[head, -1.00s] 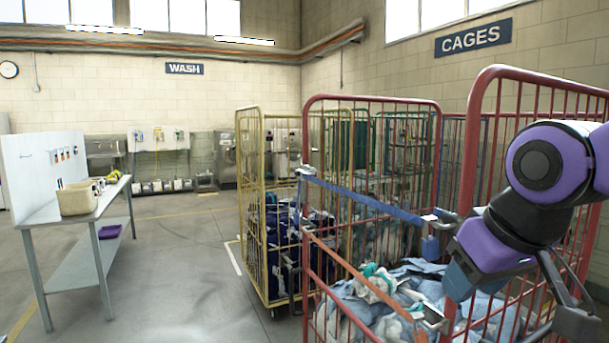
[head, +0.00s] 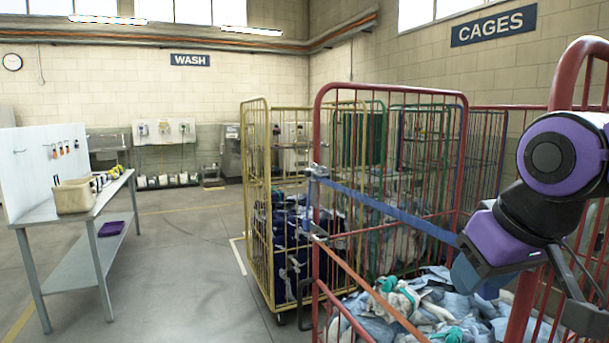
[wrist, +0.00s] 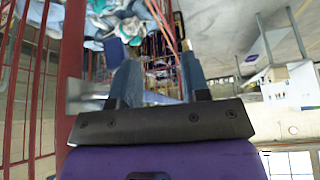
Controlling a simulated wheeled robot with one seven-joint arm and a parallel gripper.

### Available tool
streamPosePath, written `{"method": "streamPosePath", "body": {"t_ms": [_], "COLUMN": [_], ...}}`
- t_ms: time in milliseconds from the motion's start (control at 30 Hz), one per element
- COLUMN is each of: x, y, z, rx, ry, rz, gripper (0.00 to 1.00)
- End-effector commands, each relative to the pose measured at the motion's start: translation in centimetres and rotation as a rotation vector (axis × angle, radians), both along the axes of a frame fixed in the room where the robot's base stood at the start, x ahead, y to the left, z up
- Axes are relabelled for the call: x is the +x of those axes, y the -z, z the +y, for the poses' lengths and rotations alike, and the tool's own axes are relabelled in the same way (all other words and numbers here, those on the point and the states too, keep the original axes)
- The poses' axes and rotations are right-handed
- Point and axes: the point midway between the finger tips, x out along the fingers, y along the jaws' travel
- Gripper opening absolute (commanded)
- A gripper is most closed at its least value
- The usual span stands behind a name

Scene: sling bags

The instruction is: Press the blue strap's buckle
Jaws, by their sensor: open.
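The blue strap (head: 385,208) runs across the front of the red cage (head: 318,120), from a metal fitting on its left post down to the right. Its right end passes behind my gripper (head: 466,275), so the buckle is hidden in the head view. In the wrist view my gripper (wrist: 160,72) is open, with its two blue-grey fingers apart and no object clearly between them. A blurred silver metal piece (wrist: 88,92), possibly the buckle, lies beside the left finger. A small blue block (wrist: 115,50) shows beyond that finger.
An orange strap (head: 370,288) crosses the cage lower down. Blue and white linen (head: 440,300) fills the cage. A yellow cage (head: 247,180) stands behind. A table (head: 75,215) stands left, with open floor between.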

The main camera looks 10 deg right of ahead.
Motion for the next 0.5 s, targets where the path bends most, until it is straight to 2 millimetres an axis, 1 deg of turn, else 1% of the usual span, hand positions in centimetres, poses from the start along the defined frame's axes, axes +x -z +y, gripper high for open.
{"method": "streamPosePath", "body": {"t_ms": [67, 100, 267, 300, 500], "x": [0.0, 0.0, 0.0, 0.0, 0.01], "y": [0.01, 0.01, 0.01, 0.01, 0.02], "z": [0.0, 0.0, 0.0, 0.0, 0.0], "rx": [0.0, 0.0, 0.0, 0.0, 0.0], "ry": [0.0, 0.0, 0.0, 0.0, 0.0], "rz": [0.0, 0.0, 0.0, 0.001, 0.001], "gripper": [0.43, 0.4, 0.04, 0.0, 0.0]}}
